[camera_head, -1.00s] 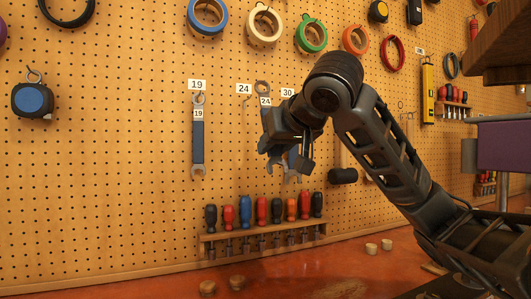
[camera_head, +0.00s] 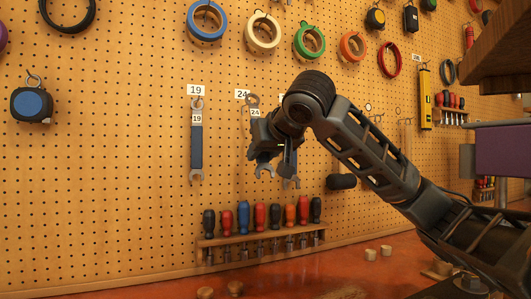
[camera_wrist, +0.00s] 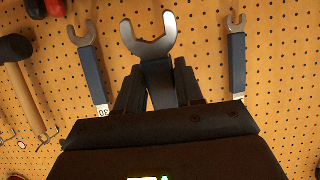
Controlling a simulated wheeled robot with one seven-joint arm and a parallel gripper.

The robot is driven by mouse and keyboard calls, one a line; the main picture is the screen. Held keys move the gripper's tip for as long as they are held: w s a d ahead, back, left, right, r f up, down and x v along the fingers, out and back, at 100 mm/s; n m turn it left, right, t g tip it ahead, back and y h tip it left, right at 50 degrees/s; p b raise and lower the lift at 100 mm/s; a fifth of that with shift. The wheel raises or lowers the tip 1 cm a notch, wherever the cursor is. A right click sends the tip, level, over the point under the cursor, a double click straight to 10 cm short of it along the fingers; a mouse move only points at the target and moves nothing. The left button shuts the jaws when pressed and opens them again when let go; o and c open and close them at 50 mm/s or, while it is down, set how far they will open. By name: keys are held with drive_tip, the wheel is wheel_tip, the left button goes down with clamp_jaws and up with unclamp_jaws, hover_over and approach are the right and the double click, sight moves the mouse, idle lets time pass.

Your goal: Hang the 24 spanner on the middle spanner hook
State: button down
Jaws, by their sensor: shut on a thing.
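The 24 spanner, with a ring end, a 24 tag (camera_head: 254,112) and an open jaw (camera_head: 264,172), hangs ring-up in my gripper (camera_head: 268,145). In the wrist view my gripper (camera_wrist: 158,90) is shut on its dark blue handle (camera_wrist: 158,82), and its steel jaw (camera_wrist: 148,40) sticks out. The ring end overlaps the pegboard just beside the 24 label (camera_head: 242,94), which marks the middle place. The hook there is too small to make out, and I cannot tell whether the ring touches it.
The 19 spanner (camera_head: 197,150) hangs to the left. The 30 spanner (camera_head: 290,182) hangs close on the right, partly behind my gripper; it also shows in the wrist view (camera_wrist: 90,65). A screwdriver rack (camera_head: 262,237) is below. A mallet (camera_head: 341,182) hangs to the right.

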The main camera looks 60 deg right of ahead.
drive_tip(key=shift+r+x, duration=0.2)
drive_tip(key=shift+x, duration=0.85)
drive_tip(key=shift+r+x, duration=0.2)
drive_tip(key=shift+x, duration=0.85)
drive_tip(key=shift+w+d, duration=0.1)
drive_tip(key=c, duration=0.6)
unclamp_jaws()
drive_tip(key=shift+c, duration=0.2)
drive_tip(key=v, duration=0.7)
drive_tip(key=shift+s+a, duration=0.25)
drive_tip(key=shift+s, duration=0.05)
drive_tip(key=shift+r, duration=0.2)
